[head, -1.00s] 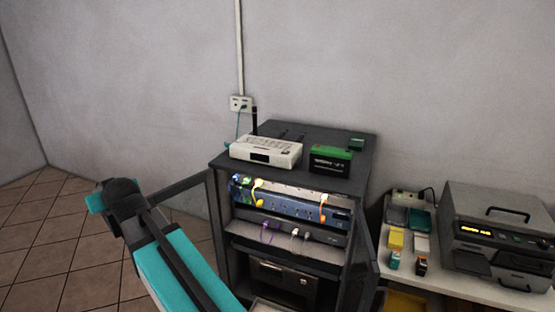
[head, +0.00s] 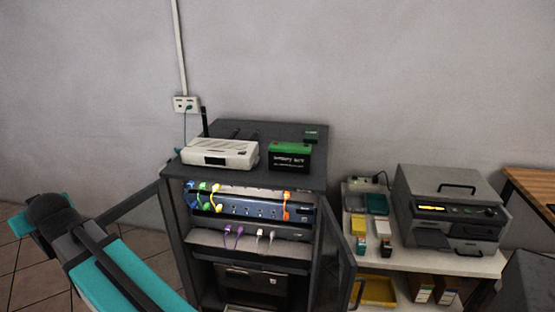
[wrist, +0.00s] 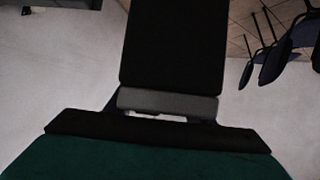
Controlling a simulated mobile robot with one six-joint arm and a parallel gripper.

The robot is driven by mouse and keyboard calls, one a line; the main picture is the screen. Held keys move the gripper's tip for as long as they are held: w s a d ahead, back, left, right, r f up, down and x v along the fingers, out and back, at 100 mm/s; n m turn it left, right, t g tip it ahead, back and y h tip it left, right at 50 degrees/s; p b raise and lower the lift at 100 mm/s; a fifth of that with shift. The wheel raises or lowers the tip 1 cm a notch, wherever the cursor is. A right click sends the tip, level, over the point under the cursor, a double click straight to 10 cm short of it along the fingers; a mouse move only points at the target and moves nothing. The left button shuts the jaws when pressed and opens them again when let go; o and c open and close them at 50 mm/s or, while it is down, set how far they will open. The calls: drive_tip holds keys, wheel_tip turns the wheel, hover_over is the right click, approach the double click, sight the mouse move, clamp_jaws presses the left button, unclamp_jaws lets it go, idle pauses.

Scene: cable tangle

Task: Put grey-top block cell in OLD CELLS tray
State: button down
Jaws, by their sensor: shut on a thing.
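My gripper (wrist: 160,118) shows in the wrist view, shut on a black block with a grey end band, which looks like the grey-top block cell (wrist: 168,103). The block's black body fills the upper middle of that view. The fingertips are mostly hidden by the block and the gripper body. In the head view only my teal arm shows at the lower left; my gripper and the held block are not visible there. No tray label for OLD CELLS can be read. A yellow tray (head: 379,291) sits under the side bench, and small trays (head: 377,204) stand on it.
A dark cabinet (head: 250,180) with open doors carries a white router (head: 219,154) and a green-top black battery (head: 290,157). Cables plug into its units. The side bench holds a grey machine (head: 447,206) and small coloured boxes. A wooden table (head: 535,190) stands at the right.

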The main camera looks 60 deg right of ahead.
drive_tip(key=shift+d+r, duration=0.1)
drive_tip(key=shift+r, duration=0.2)
